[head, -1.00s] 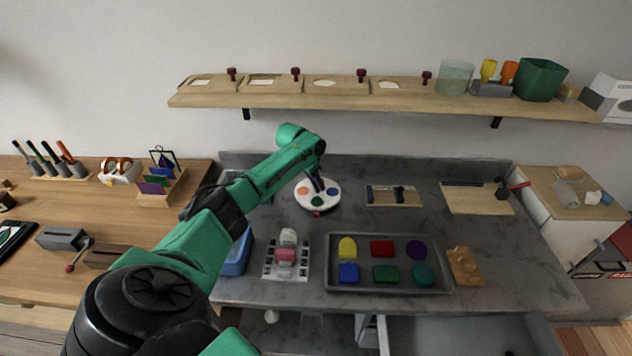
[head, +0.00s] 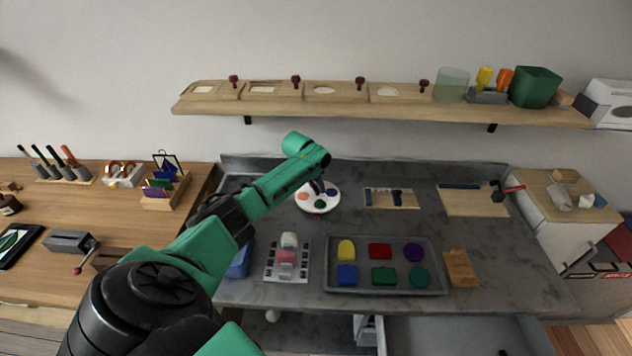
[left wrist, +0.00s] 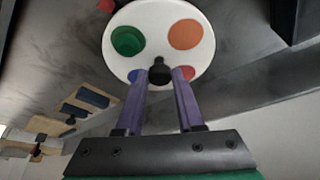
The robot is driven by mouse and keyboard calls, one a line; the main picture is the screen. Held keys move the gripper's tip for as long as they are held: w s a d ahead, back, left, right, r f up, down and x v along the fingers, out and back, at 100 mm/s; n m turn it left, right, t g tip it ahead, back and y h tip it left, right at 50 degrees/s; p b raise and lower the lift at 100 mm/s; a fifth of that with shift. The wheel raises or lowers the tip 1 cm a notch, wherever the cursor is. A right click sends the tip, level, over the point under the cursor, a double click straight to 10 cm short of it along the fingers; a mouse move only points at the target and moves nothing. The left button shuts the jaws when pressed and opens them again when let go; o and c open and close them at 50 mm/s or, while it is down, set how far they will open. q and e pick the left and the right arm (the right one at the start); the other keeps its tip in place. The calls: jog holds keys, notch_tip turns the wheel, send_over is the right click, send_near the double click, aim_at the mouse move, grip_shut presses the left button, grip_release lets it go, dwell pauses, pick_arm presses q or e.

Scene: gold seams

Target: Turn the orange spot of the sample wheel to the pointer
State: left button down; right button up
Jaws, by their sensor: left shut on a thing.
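The sample wheel (head: 328,206) is a white disc with coloured spots on the grey worktop. The left wrist view shows the wheel (left wrist: 160,40) close up, with green, orange, blue and red spots. The orange spot (left wrist: 185,34) is at its upper right, and the green spot (left wrist: 128,41) at its upper left. A red piece, probably the pointer (left wrist: 106,5), shows by the top left rim, nearer the green spot than the orange. My left gripper (left wrist: 160,72) has its purple fingers shut on the black knob (left wrist: 160,73) at the wheel's middle. My right gripper is out of view.
A tray (head: 385,290) of coloured blocks and a small white rack (head: 270,272) stand in front of the wheel. A board with a dark bar (head: 378,199) lies to its right. A wooden shelf (head: 350,111) runs above.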

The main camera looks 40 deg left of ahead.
pick_arm(q)
jog(key=shift+d+r+n+y+p, duration=0.15)
jog(key=shift+n+y+p, duration=0.25)
jog(key=shift+n+p, duration=0.7)
jog(key=shift+n+g+y, duration=0.3)
jog(key=shift+n+y, duration=0.1)
jog(key=shift+n, duration=0.7)
jog(key=shift+w+d+n+y, duration=0.1)
jog(key=shift+n+y, duration=0.2)
jog(key=shift+n, duration=0.6)
jog(key=shift+f+n+g+y, duration=0.2)
jog(key=shift+n+g+y, duration=0.15)
jog(key=shift+n, duration=0.65)
jog(key=shift+w+f+n+g+b, duration=0.1)
jog(key=shift+n+g+b, duration=0.25)
jog(key=shift+n+b, duration=0.5)
jog(key=shift+d+n+g+y+b, duration=0.1)
jog(key=shift+n+g+y+b, duration=0.2)
jog(key=shift+n+b, duration=0.5)
jog(key=n+b, duration=0.2)
jog(key=b, duration=0.1)
jog(key=shift+w+g, duration=0.1)
jog(key=shift+g, duration=0.3)
jog(key=shift+n+y+b, duration=0.35)
jog(key=shift+n+b, duration=0.6)
jog(key=shift+b, duration=0.55)
jog(key=shift+r+g, duration=0.2)
jog(key=shift+g, duration=0.1)
